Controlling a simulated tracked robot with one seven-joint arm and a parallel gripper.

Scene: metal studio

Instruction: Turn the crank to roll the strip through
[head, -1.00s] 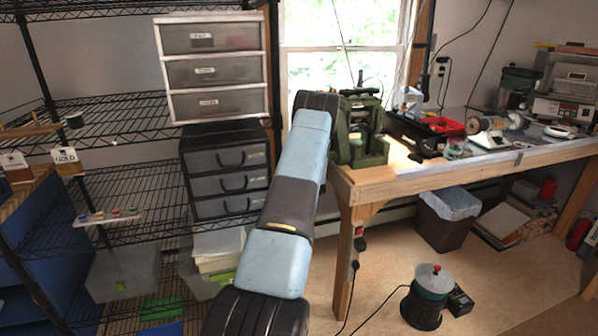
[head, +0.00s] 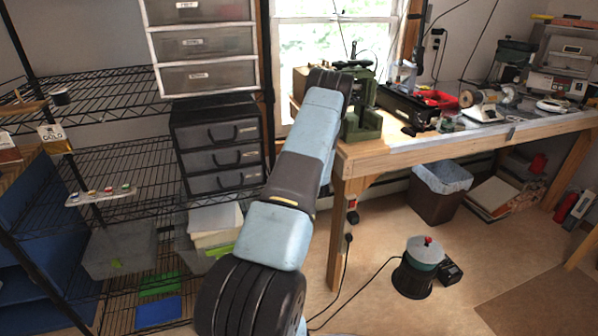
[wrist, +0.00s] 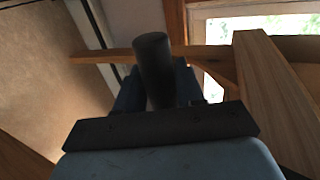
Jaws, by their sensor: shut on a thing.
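The green rolling mill (head: 366,118) stands upright on the near left end of the wooden bench. In the wrist view, a dark cylindrical crank handle (wrist: 153,60) stands between the dark blue fingers of my gripper (wrist: 158,88), which is shut on it. In the head view, my arm reaches up to the left side of the mill, and its end hides my gripper and the crank. I cannot make out the strip in either view.
The wooden bench (head: 400,152) carries a red tray (head: 440,98) and several tools to the right. Black wire shelves (head: 120,160) and drawer units (head: 218,150) stand left of my arm.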

